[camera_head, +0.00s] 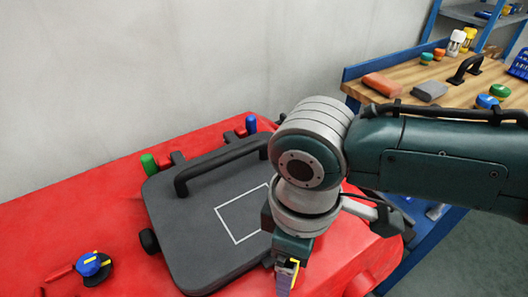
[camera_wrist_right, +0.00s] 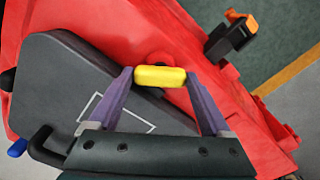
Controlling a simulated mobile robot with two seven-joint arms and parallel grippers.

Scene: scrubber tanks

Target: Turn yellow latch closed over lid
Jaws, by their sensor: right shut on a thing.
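The dark grey lid (camera_head: 205,235) lies flat on the red tank body (camera_head: 75,220), with a black bar handle (camera_head: 220,165) and a white square outline on it. The lid also fills the left of the right wrist view (camera_wrist_right: 60,75). The yellow latch (camera_wrist_right: 160,76) shows in the right wrist view near the lid's edge, over the red body. My right gripper (camera_wrist_right: 160,80) is shut on it, a purple finger at each end. In the head view my right gripper (camera_head: 286,277) is at the lid's near right edge, mostly hiding the latch. I cannot tell whether the latch overlaps the lid.
A green knob (camera_head: 149,164) and a blue knob (camera_head: 251,124) stand along the lid's far side. A blue-topped cap (camera_head: 90,264) sits on the red body at left. A wooden workbench (camera_head: 395,72) with loose items is behind my right arm.

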